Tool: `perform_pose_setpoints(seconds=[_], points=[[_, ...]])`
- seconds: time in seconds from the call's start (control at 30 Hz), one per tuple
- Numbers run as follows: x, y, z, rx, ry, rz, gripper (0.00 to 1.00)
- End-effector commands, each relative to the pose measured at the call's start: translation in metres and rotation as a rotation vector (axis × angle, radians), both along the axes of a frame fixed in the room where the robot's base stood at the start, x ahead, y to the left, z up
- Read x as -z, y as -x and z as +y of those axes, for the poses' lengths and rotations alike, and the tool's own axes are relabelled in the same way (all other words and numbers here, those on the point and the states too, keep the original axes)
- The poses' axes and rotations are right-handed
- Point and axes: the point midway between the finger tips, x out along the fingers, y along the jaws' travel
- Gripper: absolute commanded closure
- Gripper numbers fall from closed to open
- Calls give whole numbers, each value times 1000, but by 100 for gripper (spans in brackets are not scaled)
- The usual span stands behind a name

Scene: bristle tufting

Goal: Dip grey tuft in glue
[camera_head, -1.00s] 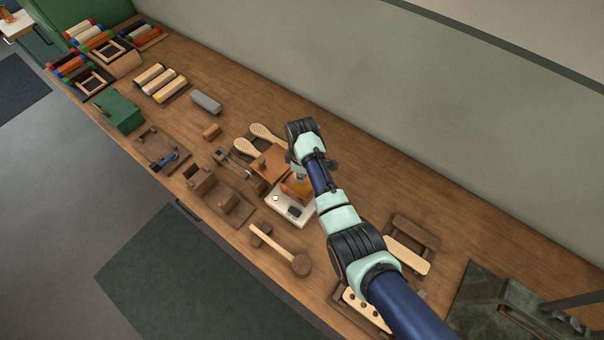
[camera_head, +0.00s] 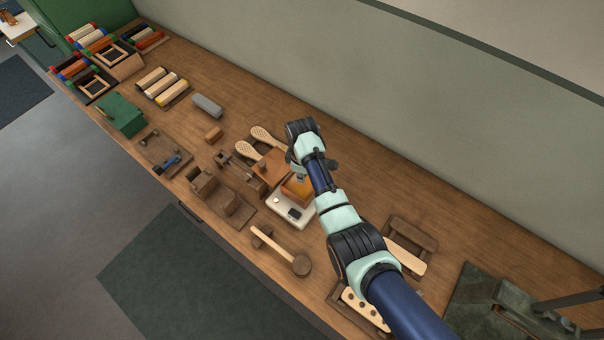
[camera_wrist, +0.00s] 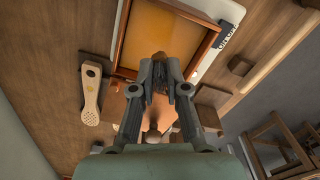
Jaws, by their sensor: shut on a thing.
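The glue (camera_wrist: 150,40) is an amber pool in a wooden-rimmed tray, shown ahead of the fingertips in the wrist view. In the head view the glue tray (camera_head: 297,188) sits on a white warmer plate (camera_head: 287,212). My gripper (camera_wrist: 160,75) is shut on a small dark brownish-grey bundle, the tuft (camera_wrist: 160,60), whose end shows between the fingertips. The tuft overlaps the near part of the glue tray in the wrist view; I cannot tell whether it touches the glue. In the head view my gripper (camera_head: 299,172) is over the tray's far side and partly hidden by my arm.
Pale brush paddles (camera_head: 262,137) lie just beyond the tray. Wooden blocks (camera_head: 217,190) stand to its left and a mallet (camera_head: 283,252) lies in front. A perforated brush body (camera_wrist: 91,92) shows in the wrist view. The bench toward the back wall is clear.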

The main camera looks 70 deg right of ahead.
Motion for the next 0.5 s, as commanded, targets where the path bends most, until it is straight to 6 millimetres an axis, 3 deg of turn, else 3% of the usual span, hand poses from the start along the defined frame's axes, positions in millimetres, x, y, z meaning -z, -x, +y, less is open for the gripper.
perform_pose_setpoints(seconds=[0.5], points=[[-47,0,0,0,0,0,100]])
